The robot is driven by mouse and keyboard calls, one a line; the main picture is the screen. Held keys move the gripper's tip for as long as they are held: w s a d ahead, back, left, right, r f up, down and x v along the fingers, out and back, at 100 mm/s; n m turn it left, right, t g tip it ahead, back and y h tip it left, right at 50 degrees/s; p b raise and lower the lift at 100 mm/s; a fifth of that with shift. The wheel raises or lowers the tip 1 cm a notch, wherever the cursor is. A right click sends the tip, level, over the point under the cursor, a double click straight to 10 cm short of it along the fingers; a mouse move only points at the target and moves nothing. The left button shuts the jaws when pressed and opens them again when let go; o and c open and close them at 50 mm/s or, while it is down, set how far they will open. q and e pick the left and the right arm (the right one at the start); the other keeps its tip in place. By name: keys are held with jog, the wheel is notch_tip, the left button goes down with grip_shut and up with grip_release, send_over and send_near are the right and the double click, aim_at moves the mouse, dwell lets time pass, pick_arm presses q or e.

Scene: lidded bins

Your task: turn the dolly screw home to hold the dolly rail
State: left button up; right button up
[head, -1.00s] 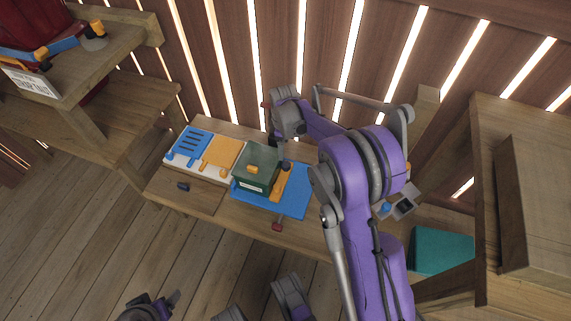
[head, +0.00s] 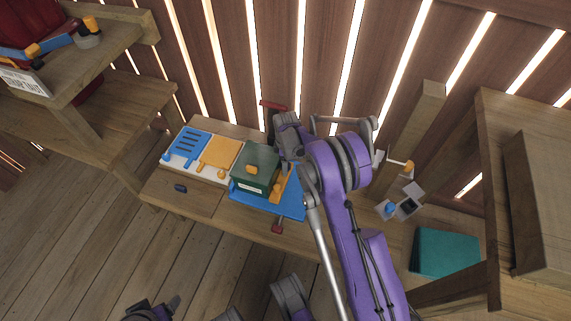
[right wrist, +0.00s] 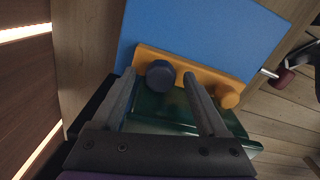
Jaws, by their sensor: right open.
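An orange rail (right wrist: 200,70) lies across the blue dolly (right wrist: 190,30), along the edge of the green bin (right wrist: 160,108). A dark blue round screw head (right wrist: 160,75) sits on the rail near its left end in the right wrist view. The open fingers of my right gripper (right wrist: 160,80) stand on either side of it; I cannot tell whether they touch it. In the head view the green bin (head: 257,158) stands on the blue dolly (head: 292,205) beside the rail (head: 286,190); my right wrist hides the screw head there. My left gripper is not seen clearly.
An orange knob (right wrist: 228,97) stands near the rail's other end. A blue slotted plate (head: 186,146) and an orange plate (head: 219,153) lie left of the bin. A small dark blue piece (head: 181,188) lies on the bench. Red-ended clamps (head: 277,228) flank the dolly.

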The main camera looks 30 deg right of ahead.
jog(key=shift+f, duration=0.15)
jog(key=shift+c, duration=0.3)
grip_shut()
jog(key=shift+m, duration=2.3)
jog(key=shift+o, duration=0.3)
grip_release()
notch_tip(320, 180, up, 11)
jog(key=p, duration=0.2)
jog(key=shift+f, duration=0.1)
